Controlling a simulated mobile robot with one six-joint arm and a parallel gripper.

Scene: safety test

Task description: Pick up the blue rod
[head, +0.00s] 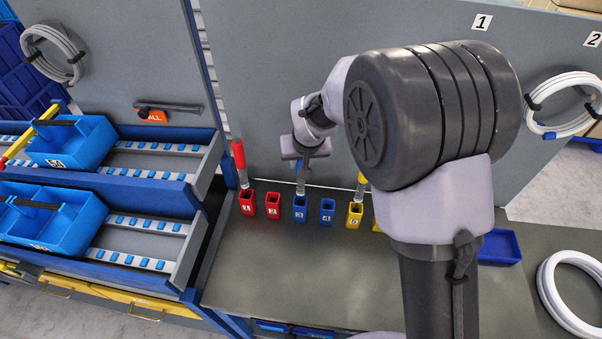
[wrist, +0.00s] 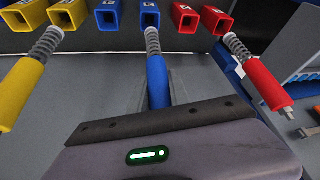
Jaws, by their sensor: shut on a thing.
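The blue rod (wrist: 157,82) has a blue grip and a coiled spring end. My gripper (head: 304,154) is shut on its grip, above the row of small holders. I cannot tell whether the tip is still inside the holder. In the wrist view, the rod lies between the gripper body and that holder (wrist: 150,15).
A red rod (head: 239,158) stands in the red holder 1 (head: 247,204), left of the gripper. A yellow rod (head: 361,184) stands in a yellow holder (head: 355,216) to the right. Red holder 2 (head: 273,206) and blue holder 4 (head: 327,211) look empty. The bench front (head: 300,280) is clear.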

